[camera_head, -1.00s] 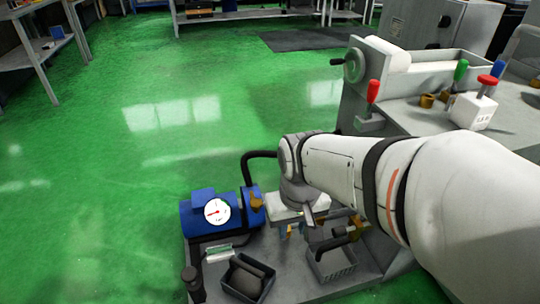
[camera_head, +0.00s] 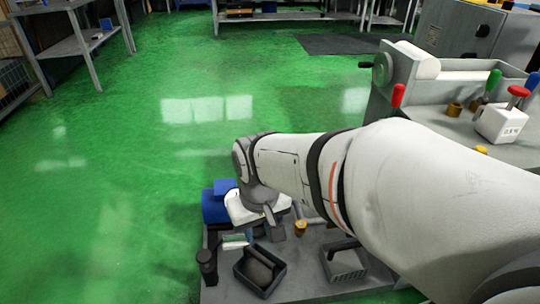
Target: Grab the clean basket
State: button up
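Two small baskets stand on the grey platform (camera_head: 315,285) at the bottom of the head view. The left one is a dark basket (camera_head: 243,270) with a dark grey shape across it. The right one is a lighter grey slotted basket (camera_head: 347,268) with a dark bar over its top; no label shows which is clean. My gripper (camera_head: 274,232) is at the end of my white arm, pointing down behind the two baskets, over the platform. It seems apart from both. My wrist hides most of it, and its fingers are too small to judge.
A blue motor or pump (camera_head: 214,205) is partly hidden behind my wrist. A dark upright post (camera_head: 207,266) stands at the platform's left edge. Open green floor (camera_head: 120,200) lies to the left.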

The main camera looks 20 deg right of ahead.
aim_at(345, 259)
jog(key=u, duration=0.1)
jog(key=k, duration=0.95)
jog(key=z, duration=0.45)
jog(key=i, duration=1)
jog(key=z, duration=0.1)
